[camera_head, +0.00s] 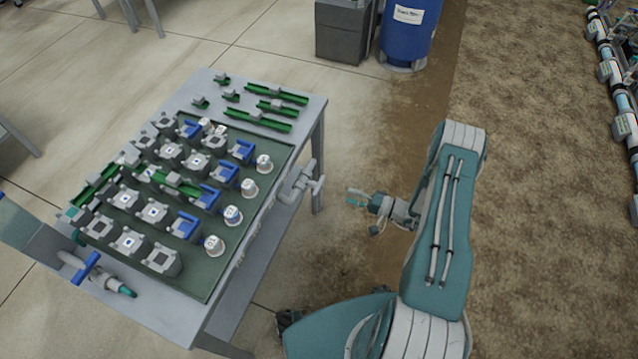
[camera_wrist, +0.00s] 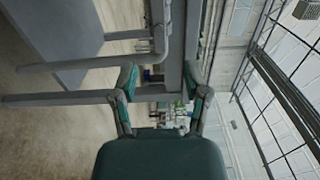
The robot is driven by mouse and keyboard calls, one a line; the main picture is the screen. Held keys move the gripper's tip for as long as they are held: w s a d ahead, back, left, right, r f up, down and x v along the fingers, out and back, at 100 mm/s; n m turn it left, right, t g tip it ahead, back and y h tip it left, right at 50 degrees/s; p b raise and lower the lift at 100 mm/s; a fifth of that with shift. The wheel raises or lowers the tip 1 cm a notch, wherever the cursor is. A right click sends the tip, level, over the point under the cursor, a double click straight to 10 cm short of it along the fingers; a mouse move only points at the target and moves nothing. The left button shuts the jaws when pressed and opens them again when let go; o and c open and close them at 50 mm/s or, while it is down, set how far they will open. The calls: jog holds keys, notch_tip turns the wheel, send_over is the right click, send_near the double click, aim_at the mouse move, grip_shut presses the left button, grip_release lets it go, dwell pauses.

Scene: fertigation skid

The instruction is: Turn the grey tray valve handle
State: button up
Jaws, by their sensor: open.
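The grey tray valve handle (camera_head: 316,184) sticks out from the right edge of the table in the head view, on a grey valve body (camera_head: 295,188). My gripper (camera_head: 354,197) is a short way to the right of the handle, with its fingers pointing towards it and a gap between them. In the wrist view, my gripper (camera_wrist: 160,84) shows two teal-tipped fingers spread apart with nothing between them. A grey bent pipe-like part (camera_wrist: 161,40) shows ahead of the fingers; I cannot tell for sure if it is the handle.
The table (camera_head: 317,100) carries a dark green tray (camera_head: 195,285) with grey and blue parts and white-capped pieces. A blue-handled valve (camera_head: 86,268) is at the table's front left. A blue barrel (camera_head: 408,40) and grey bin (camera_head: 342,32) stand behind.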

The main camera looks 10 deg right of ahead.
aim_at(319, 187)
jog(key=x, duration=1.1)
jog(key=shift+f, duration=0.25)
jog(key=shift+d, duration=0.1)
grip_shut()
